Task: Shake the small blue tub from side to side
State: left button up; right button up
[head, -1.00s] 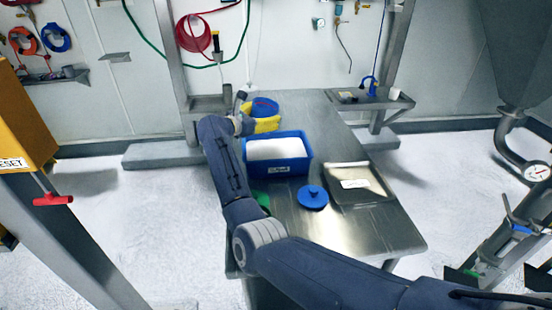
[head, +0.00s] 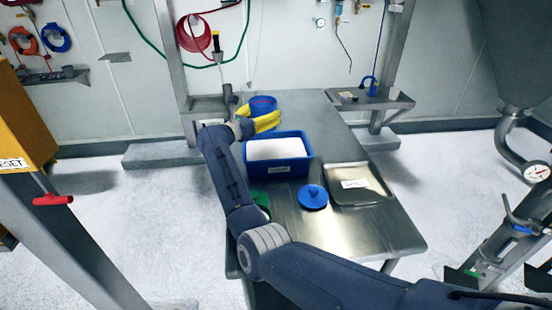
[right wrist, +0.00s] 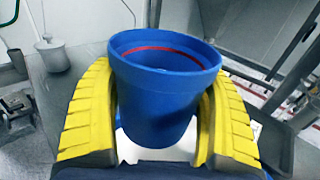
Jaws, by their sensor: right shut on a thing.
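The small blue tub (head: 262,103) is round and open-topped, with a red ring inside its rim. It is at the far end of the steel table in the head view. In the right wrist view the tub (right wrist: 162,95) is upright between the two yellow fingers of my right gripper (right wrist: 160,125), which is shut on it from both sides. In the head view the right gripper (head: 266,121) shows as yellow fingers at the near side of the tub. I cannot tell whether the tub touches the table. My left gripper is not in view.
On the steel table (head: 380,235), a blue bin (head: 279,170) of white powder stands just nearer than the tub. A blue lid (head: 313,197) and a steel tray (head: 358,197) lie nearer still. A steel post stands left of the table's far end.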

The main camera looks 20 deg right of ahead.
aim_at(262, 101)
jog(key=shift+a+r, duration=0.1)
jog(key=shift+r, duration=2.1)
jog(key=shift+a, duration=0.25)
